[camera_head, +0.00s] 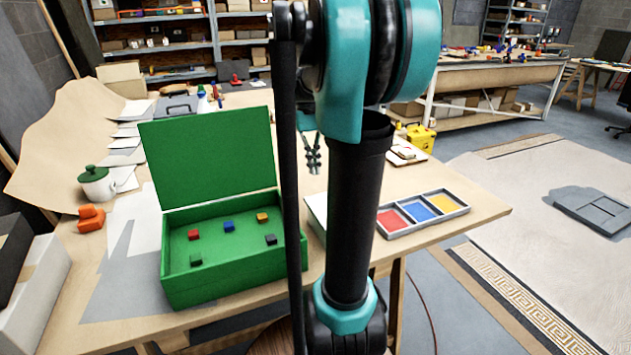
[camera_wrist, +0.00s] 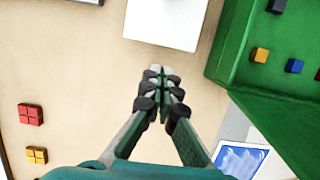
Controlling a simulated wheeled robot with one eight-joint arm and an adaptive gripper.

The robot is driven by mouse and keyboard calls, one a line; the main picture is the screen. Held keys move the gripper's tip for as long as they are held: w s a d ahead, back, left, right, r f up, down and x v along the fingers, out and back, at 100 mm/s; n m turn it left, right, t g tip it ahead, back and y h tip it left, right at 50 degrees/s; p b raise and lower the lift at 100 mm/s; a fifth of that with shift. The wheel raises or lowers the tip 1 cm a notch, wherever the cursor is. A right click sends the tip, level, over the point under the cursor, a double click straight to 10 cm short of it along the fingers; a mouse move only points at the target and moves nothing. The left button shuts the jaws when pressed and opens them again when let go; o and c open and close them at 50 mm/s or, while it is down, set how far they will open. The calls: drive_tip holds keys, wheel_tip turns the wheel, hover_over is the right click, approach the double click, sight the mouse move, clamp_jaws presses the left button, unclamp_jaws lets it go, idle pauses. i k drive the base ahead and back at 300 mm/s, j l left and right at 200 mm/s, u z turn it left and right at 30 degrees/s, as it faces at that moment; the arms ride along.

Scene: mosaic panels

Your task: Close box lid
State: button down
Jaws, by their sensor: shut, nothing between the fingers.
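The green box (camera_head: 235,288) stands on the wooden table in the head view. Its lid (camera_head: 208,158) is open and stands up at the back edge. Several small coloured cubes, among them a blue one (camera_head: 229,226), lie inside. In the wrist view the box (camera_wrist: 228,52) is at the upper right, with the lid (camera_wrist: 275,125) below it. My gripper (camera_wrist: 160,72) is shut and empty, over the table beside the box and apart from it in the picture. In the head view my gripper (camera_head: 313,165) shows small, right of the lid, partly behind my arm.
A tray (camera_head: 422,212) with red, blue and yellow sections lies right of my arm. A white pot (camera_head: 97,184) and orange blocks (camera_head: 90,218) stand left of the box. Red (camera_wrist: 30,114) and yellow (camera_wrist: 37,155) blocks show in the wrist view. Bare table lies under my gripper.

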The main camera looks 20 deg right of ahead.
sight(195, 159)
drive_tip(key=k, duration=1)
